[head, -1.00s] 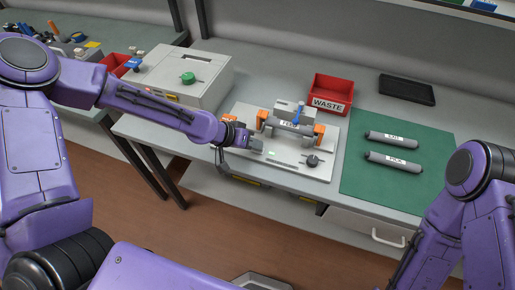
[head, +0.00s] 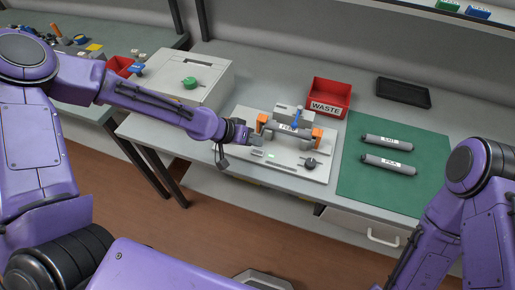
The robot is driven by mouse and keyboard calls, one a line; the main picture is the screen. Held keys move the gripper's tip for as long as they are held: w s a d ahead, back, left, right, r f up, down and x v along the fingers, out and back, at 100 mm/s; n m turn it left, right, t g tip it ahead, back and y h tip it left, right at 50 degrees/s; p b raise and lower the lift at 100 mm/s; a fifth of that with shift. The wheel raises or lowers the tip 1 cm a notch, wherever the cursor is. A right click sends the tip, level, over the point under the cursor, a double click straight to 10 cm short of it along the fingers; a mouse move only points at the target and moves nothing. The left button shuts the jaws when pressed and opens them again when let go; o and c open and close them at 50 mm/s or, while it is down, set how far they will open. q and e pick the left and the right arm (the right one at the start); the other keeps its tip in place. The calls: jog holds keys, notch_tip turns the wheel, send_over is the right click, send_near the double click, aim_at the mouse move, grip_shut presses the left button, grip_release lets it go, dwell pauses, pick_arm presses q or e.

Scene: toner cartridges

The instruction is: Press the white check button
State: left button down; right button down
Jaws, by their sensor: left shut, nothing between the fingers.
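A pale fixture plate (head: 290,172) lies on the bench and carries a grey cartridge labelled with black letters (head: 289,128) between orange-faced clamps (head: 317,136). A small light button-like piece (head: 258,153) is on the plate's front left; I cannot tell for sure that it is the white check button. A small green light (head: 273,156) glows beside it. My left gripper (head: 252,142) is shut and empty, just behind and above that piece, apparently not touching it. My right gripper is out of view.
A black knob (head: 310,163) sits on the plate's front right. A red WASTE bin (head: 330,92) stands behind. Two grey cartridges (head: 386,142) (head: 388,163) lie on a green mat (head: 390,195). A white box with a green knob (head: 188,82) stands at left, near my left arm.

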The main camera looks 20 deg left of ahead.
aim_at(254, 152)
pick_arm(q)
notch_tip(254, 152, up, 4)
jog(key=shift+f+p, duration=0.2)
jog(key=shift+p, duration=1.05)
jog(key=shift+f, duration=0.1)
